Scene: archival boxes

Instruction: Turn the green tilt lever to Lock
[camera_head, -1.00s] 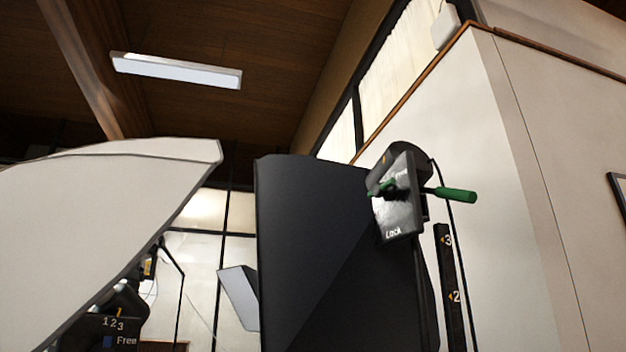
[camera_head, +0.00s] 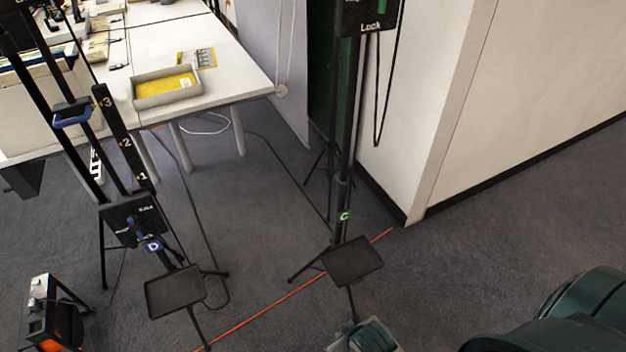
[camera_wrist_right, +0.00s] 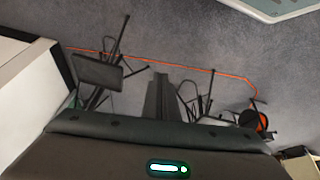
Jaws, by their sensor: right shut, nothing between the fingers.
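The black plate (camera_head: 366,20) marked "Lock" is at the top edge of the head view, on the stand labelled C (camera_head: 344,216). The top of the plate is cut off, and the green tilt lever's position cannot be told from the little that shows. My right gripper (camera_head: 365,338) is at the bottom edge of the head view, low and well away from the plate. In the right wrist view its fingers (camera_wrist_right: 163,98) are shut and empty, pointing toward the floor and stands. My left gripper is not in view.
A similar stand D (camera_head: 153,246) with blue parts is at left. Small black trays (camera_head: 353,260) sit low on both stands. A white table (camera_head: 235,70) with a yellow-bottomed box (camera_head: 167,87) is behind. A white wall (camera_head: 540,90) is at right. An orange cable (camera_head: 290,293) crosses the carpet.

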